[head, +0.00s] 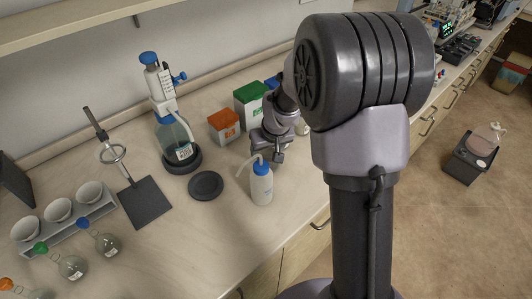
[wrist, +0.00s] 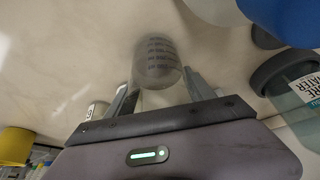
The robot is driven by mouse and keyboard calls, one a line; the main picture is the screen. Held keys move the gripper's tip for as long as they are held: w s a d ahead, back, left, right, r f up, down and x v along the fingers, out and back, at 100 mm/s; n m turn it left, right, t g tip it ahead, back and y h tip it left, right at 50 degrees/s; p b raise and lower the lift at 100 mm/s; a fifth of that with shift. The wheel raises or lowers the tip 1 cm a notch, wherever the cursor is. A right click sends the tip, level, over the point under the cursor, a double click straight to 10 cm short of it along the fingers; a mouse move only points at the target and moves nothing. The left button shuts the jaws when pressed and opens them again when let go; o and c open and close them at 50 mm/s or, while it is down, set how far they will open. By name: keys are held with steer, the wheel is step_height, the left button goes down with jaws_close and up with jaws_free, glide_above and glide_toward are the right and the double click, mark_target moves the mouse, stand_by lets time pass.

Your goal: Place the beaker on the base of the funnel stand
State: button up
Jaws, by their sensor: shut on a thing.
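My gripper (wrist: 160,82) is shut on a clear beaker (wrist: 157,60) with dark graduation marks, held between its two fingers in the wrist view. In the head view my gripper (head: 277,152) is over the bench behind the wash bottle; I cannot make out the beaker there. The funnel stand stands at the left of the head view, with a flat dark square base (head: 146,203), a rod and a ring (head: 112,153). The top of the base is bare. My gripper is well to the right of it.
Between gripper and stand are a wash bottle (head: 261,186), a dark round disc (head: 205,185) and a blue-topped dispenser bottle (head: 180,140). Orange (head: 224,126) and green (head: 250,102) boxes stand behind. A rack of white bowls (head: 58,210) and several flasks (head: 106,244) sit left of the base.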

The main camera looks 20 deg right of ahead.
steer(key=o, duration=1.6)
steer(key=shift+o, duration=0.2)
